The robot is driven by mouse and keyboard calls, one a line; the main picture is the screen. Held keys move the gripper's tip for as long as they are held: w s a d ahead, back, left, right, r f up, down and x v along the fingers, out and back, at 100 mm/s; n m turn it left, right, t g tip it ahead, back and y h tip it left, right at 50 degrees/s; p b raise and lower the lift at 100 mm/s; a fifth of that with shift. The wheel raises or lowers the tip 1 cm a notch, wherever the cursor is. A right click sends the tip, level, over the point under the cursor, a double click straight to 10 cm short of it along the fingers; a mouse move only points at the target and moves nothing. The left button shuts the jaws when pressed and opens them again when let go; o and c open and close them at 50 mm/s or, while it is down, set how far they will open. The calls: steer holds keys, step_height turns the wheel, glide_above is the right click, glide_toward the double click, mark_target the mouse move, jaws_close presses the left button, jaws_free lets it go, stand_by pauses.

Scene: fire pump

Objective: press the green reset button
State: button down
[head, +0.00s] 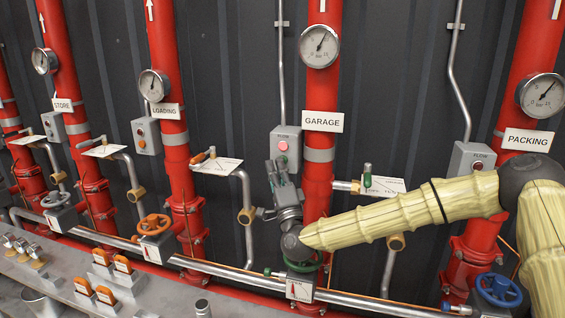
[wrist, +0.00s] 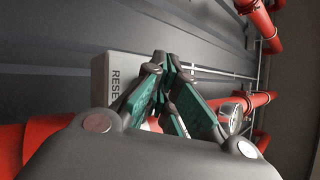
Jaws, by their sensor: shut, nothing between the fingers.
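My gripper (head: 277,166) is shut and empty, at the lower front of the grey FLOW box (head: 293,134) beside the GARAGE pipe. A pink-red round lamp or button (head: 283,146) shows on that box, just above my fingertips. In the wrist view my gripper (wrist: 161,62) has its fingertips in front of a pale box (wrist: 104,72) marked "RESE", the rest of the word covered. I see no green button in either view; the fingers cover that part of the box. I cannot tell whether the fingertips touch it.
The red GARAGE pipe (head: 320,180) stands right beside my gripper, with a gauge (head: 319,46) above. A green handwheel (head: 306,263) is below my wrist. Other FLOW boxes are at LOADING (head: 147,136) and PACKING (head: 472,160). A ledge (head: 60,280) with orange switches runs along the front.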

steer(key=shift+w+d+b, duration=0.15)
steer(key=shift+w+b, duration=0.25)
steer(key=shift+w, duration=0.05)
stand_by(0.7)
steer(key=shift+s, duration=0.1)
stand_by(0.3)
steer(key=shift+s+a+b, duration=0.3)
steer(key=shift+s, duration=0.5)
steer(key=shift+s+a+b, duration=0.2)
steer(key=shift+s+a, duration=0.05)
steer(key=shift+s, duration=0.55)
steer(key=shift+s+a+b, duration=0.25)
steer(key=shift+s, duration=0.5)
steer(key=shift+s+a+b, duration=0.2)
steer(key=shift+s+a, duration=0.05)
steer(key=shift+s, duration=0.55)
